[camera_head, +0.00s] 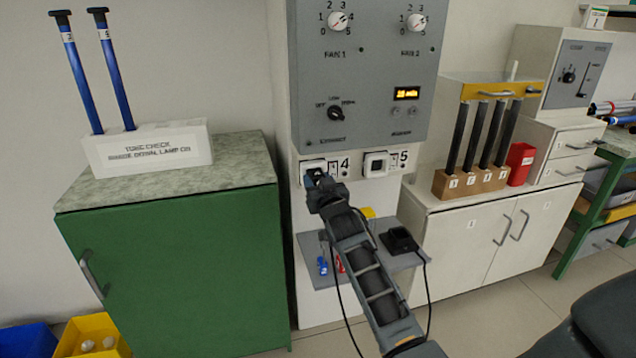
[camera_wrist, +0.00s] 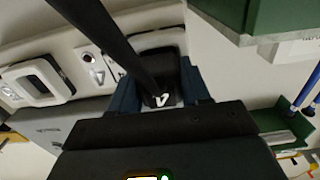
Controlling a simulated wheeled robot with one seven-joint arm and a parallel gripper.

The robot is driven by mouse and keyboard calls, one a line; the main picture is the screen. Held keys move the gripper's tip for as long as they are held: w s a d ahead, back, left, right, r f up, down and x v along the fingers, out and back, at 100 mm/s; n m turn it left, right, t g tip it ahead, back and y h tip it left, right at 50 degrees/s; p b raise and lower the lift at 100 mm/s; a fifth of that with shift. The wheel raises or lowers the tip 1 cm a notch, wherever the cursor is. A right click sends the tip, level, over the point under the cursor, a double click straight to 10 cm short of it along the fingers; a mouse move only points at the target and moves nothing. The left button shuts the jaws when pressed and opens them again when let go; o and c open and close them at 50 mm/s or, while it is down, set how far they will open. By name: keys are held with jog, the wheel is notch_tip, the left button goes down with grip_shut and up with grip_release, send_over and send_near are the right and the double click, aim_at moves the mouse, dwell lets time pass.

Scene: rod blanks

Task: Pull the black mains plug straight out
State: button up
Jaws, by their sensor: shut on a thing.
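The black mains plug (camera_wrist: 165,68) is between my gripper's two blue-grey fingers in the wrist view. It has a white mark on its back, and a thick black cord crosses in front of it. My gripper (camera_head: 318,179) is shut on the plug, at the left socket (camera_head: 314,167) beside the label 4 in the head view. The plug is at the socket face; its pins are hidden, so I cannot tell how deep they sit. In the head view my gripper mostly covers the plug.
Socket 5 (camera_head: 376,164) is empty, just right. The grey control panel (camera_head: 365,75) is above. A grey shelf (camera_head: 325,272) below holds a black block (camera_head: 399,240) with a cord. A green cabinet (camera_head: 190,250) stands left, a white cabinet (camera_head: 470,240) right.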

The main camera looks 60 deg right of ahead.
jog(key=shift+p+v, duration=0.5)
jog(key=shift+v, duration=2.05)
jog(key=shift+v, duration=2.95)
